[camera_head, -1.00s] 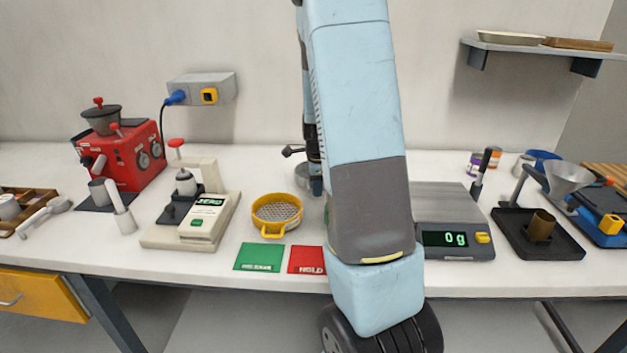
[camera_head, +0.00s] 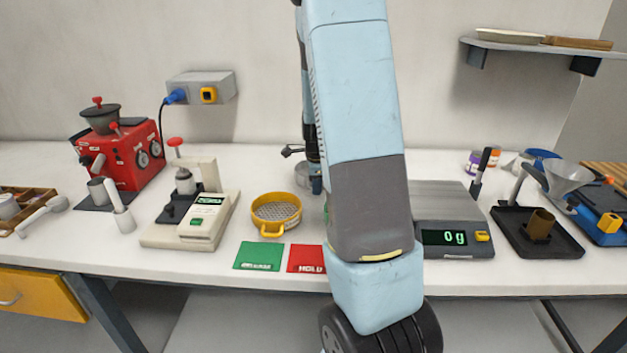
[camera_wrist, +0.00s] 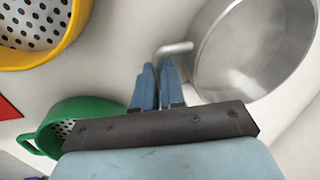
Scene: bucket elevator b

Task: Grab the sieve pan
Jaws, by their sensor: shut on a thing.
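The sieve pan is a plain round metal pan (camera_wrist: 255,50) with a solid bottom, filling the upper right of the wrist view. Its bent metal handle (camera_wrist: 178,47) reaches left to my fingers. In the head view only a grey part of the pan (camera_head: 301,174) shows beside my arm. My gripper (camera_wrist: 158,75) is shut on the end of that handle, with its two blue fingers close together.
A yellow sieve (camera_head: 276,212) stands left of the pan, and a green sieve (camera_wrist: 80,120) is close to my gripper. Green (camera_head: 259,256) and red (camera_head: 306,259) mats lie in front. A scale (camera_head: 452,222) stands right; a white device (camera_head: 195,215) stands left.

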